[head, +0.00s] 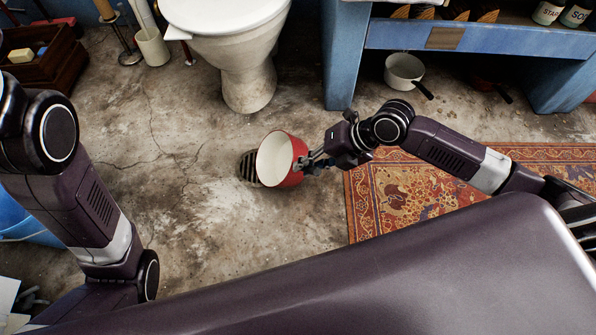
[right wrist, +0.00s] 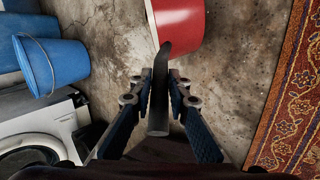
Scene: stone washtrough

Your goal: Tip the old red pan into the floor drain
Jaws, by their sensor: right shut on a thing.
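The red pan (head: 281,160) is tilted far onto its side, its pale open mouth facing left, over the round slotted floor drain (head: 248,168). The pan hides the right part of the drain. My right gripper (head: 318,162) is shut on the pan's dark handle (right wrist: 159,95). In the right wrist view the red side of the pan (right wrist: 180,20) shows ahead of the fingers. I cannot tell whether anything is left inside the pan. My left arm comes in at the left of the head view; its gripper is not in view.
A white toilet (head: 248,90) stands behind the drain. A patterned rug (head: 410,195) lies to the right. A white pan (head: 404,70) and a darker red pan (head: 488,84) sit under the blue bench (head: 470,38). Bare floor surrounds the drain's left and front.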

